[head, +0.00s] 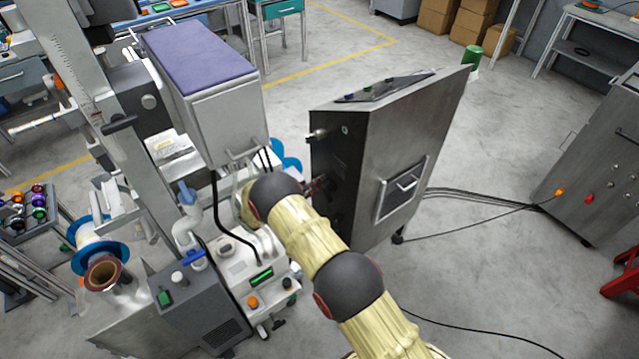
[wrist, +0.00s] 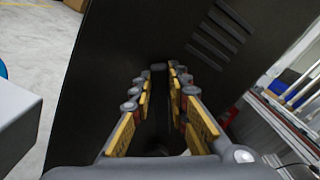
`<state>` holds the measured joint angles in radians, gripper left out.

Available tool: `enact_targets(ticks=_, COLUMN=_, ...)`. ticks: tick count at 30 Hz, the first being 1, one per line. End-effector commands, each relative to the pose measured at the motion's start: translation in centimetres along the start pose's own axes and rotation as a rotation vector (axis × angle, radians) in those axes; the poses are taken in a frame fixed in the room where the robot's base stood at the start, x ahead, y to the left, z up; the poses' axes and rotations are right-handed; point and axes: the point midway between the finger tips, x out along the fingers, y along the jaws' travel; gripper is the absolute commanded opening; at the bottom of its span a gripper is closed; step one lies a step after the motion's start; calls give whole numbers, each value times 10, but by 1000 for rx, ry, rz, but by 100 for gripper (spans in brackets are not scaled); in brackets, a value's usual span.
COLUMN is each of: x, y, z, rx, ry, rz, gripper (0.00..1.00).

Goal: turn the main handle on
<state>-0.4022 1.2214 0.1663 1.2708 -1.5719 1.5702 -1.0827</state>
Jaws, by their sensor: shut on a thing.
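A steel control cabinet (head: 425,130) stands at the centre right with its black side panel (head: 337,165) facing my arm. My gripper (head: 318,187) is at this side panel, mostly hidden behind my wrist in the head view. In the wrist view, my gripper's yellow-padded fingers (wrist: 160,82) reach toward the black panel (wrist: 110,70). A small dark piece, apparently the main handle (wrist: 158,67), shows between the fingertips, and the fingers are closed on it. Its dark colour blends with the panel, so its exact angle cannot be told.
A grey machine with a purple-topped box (head: 195,55) stands left of the cabinet, close to my arm. A vent (wrist: 215,40) is on the black panel. Cables (head: 490,198) run across the floor to another steel cabinet (head: 600,170). Open floor lies between the cabinets.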

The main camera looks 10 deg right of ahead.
Motion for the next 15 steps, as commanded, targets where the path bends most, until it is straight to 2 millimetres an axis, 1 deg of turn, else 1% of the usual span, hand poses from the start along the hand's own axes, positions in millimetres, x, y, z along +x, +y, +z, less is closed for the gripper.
enact_targets(ticks=1, x=0, y=4, z=0, rx=-40, ry=-1, rz=5, gripper=0)
enact_targets(ticks=15, x=1, y=17, z=-7, rx=-491, ry=2, rz=2, gripper=0)
